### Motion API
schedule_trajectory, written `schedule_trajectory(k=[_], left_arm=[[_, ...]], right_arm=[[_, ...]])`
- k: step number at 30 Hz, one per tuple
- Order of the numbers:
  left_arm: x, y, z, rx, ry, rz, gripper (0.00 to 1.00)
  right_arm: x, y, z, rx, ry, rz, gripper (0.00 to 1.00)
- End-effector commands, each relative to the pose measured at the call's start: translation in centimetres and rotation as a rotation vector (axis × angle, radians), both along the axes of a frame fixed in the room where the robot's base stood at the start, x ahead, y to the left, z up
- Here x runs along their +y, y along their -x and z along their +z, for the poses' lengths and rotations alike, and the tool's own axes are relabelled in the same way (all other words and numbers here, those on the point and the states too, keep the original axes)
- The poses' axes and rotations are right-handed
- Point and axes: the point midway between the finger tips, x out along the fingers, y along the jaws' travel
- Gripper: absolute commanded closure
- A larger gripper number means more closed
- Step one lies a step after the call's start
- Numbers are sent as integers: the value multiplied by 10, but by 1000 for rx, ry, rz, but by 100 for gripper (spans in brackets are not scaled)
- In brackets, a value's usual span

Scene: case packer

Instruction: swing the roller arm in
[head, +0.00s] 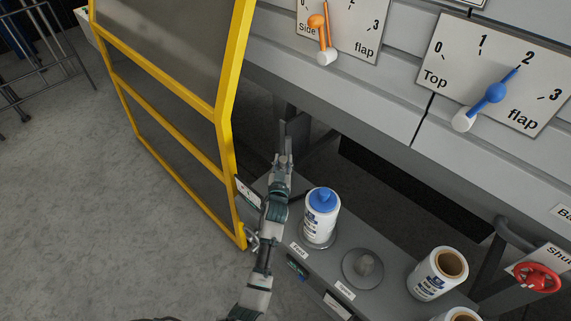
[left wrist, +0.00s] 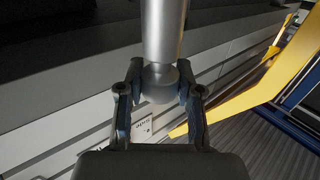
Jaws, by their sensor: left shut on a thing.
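My left gripper (head: 284,160) reaches forward beside the yellow-framed guard, under the edge of the grey machine. In the left wrist view its two fingers (left wrist: 158,85) are shut around the rounded lower end of a smooth grey cylindrical bar (left wrist: 164,30). This bar seems to be part of the roller arm; the rest of the arm runs out of the wrist view. In the head view the gripped part is small and dark, so I cannot tell the arm's angle. My right gripper is not in view.
The open yellow guard (head: 228,120) stands close left of my arm. A white bottle with a blue cap (head: 321,222) stands just right of it on a grey ledge. A brown-cored roll (head: 437,274) and a red handwheel (head: 537,277) are at right. Orange (head: 318,21) and blue (head: 494,93) dial pointers sit above.

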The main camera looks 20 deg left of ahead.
Motion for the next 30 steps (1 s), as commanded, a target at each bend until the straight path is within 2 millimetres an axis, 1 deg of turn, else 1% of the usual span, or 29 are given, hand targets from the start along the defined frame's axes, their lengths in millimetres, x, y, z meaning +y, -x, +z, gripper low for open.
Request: schedule_trajectory(k=[1, 12, 13, 14, 15, 16, 26, 29, 30], left_arm=[[-4, -1, 3, -6, 2, -5, 100], [-8, -1, 5, -8, -3, -2, 100], [-8, -1, 5, -7, -4, -2, 62], [-7, -1, 5, -7, -4, -1, 55], [-7, -1, 5, -7, -4, -1, 45], [-7, -1, 5, -7, -4, -1, 38], [-7, 1, 3, -4, -4, 0, 38], [-8, 10, 2, -3, -4, 0, 38], [-10, 16, 2, -3, -4, 0, 38]], right_arm=[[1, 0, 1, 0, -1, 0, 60], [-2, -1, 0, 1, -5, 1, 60], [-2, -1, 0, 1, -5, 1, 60], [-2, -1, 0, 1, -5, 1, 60], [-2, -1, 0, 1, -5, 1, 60], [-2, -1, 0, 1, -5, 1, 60], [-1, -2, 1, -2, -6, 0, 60], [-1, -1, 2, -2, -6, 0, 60], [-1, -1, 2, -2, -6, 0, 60]])
